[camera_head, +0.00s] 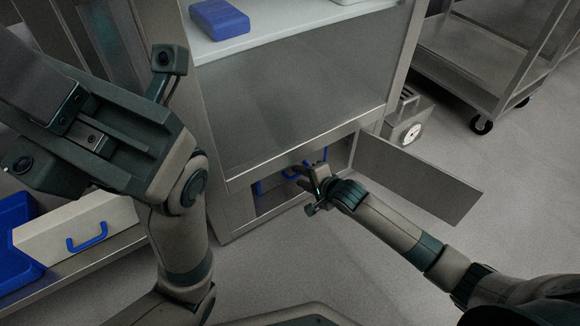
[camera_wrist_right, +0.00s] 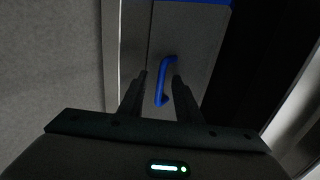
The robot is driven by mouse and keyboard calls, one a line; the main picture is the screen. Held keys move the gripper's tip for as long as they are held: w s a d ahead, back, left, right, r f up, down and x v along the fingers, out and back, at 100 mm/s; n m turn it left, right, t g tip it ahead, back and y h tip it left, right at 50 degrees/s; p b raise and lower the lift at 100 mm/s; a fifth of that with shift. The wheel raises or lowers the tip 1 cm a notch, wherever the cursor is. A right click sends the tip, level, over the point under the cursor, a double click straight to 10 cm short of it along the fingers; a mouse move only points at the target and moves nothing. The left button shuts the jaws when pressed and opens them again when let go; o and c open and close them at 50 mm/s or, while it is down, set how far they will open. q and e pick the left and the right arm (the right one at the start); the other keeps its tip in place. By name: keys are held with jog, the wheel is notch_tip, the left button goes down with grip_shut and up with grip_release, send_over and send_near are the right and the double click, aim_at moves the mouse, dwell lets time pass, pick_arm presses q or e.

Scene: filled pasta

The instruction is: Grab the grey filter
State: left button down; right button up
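A grey box-like thing with a blue handle, which looks like the grey filter (camera_wrist_right: 200,47), sits inside the low opening of the steel cabinet. Its blue handle (camera_wrist_right: 165,82) stands between the fingers of my right gripper (camera_wrist_right: 160,82) in the right wrist view. The fingers are apart, one on each side of the handle, and I see no clear contact. In the head view my right gripper (camera_head: 303,172) reaches into the opening and hides much of the filter. My left gripper (camera_head: 45,135) is raised at the left, near the camera; its fingers cannot be made out clearly.
The cabinet door (camera_head: 415,178) stands open to the right of the opening. A blue box (camera_head: 219,19) lies on the shelf above. At the left, a pale box with a blue handle (camera_head: 87,238) stands beside a blue tray (camera_head: 14,243). A wheeled cart (camera_head: 480,60) is at the upper right.

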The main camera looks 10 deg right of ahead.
jog(key=shift+w, duration=0.15)
dwell(0.3)
grip_shut()
jog(key=shift+r, duration=0.1)
